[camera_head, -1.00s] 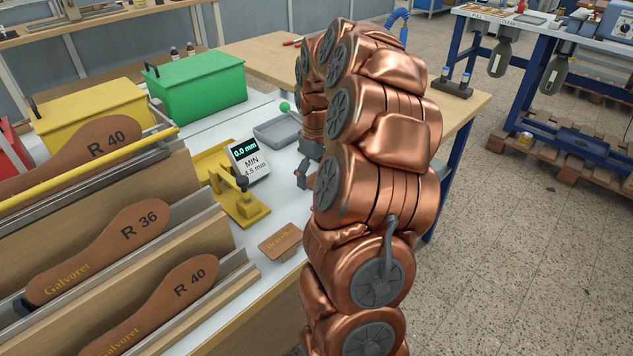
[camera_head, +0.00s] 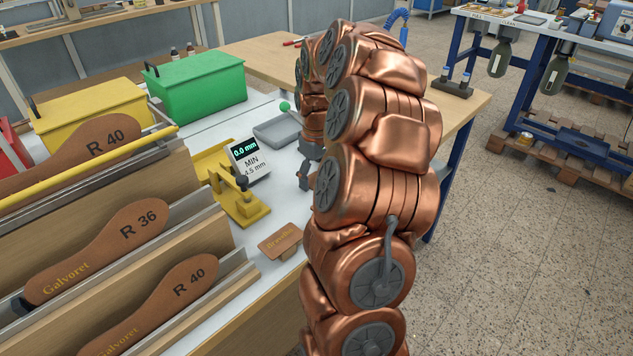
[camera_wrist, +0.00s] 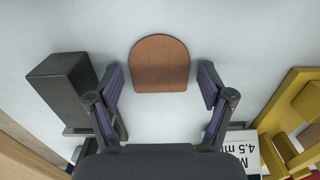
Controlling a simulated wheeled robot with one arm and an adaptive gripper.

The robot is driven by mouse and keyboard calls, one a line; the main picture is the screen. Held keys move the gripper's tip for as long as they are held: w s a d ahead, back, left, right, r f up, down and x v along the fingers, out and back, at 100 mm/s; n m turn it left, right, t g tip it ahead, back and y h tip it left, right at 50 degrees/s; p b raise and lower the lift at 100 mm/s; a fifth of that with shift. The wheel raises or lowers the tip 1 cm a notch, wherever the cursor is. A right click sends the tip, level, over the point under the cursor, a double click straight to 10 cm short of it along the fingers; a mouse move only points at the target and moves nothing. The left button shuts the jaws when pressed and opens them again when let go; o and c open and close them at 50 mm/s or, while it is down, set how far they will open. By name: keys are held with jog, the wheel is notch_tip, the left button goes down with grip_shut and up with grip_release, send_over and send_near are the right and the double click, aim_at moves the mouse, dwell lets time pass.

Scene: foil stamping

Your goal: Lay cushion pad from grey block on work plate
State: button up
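A dark grey block (camera_wrist: 60,88) stands to the left of the left finger. I cannot make out which surface is the work plate.
A yellow fixture (camera_head: 240,205) and a display (camera_head: 249,159) reading 0.0 mm and MIN 4.5 mm stand left of my gripper. A grey tray (camera_head: 277,129) lies behind. Insole racks (camera_head: 205,240) fill the left.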

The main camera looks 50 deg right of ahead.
jog(key=c, duration=0.5)
notch_tip(320, 180, up, 10)
jog(key=shift+r, duration=0.25)
dwell(0.3)
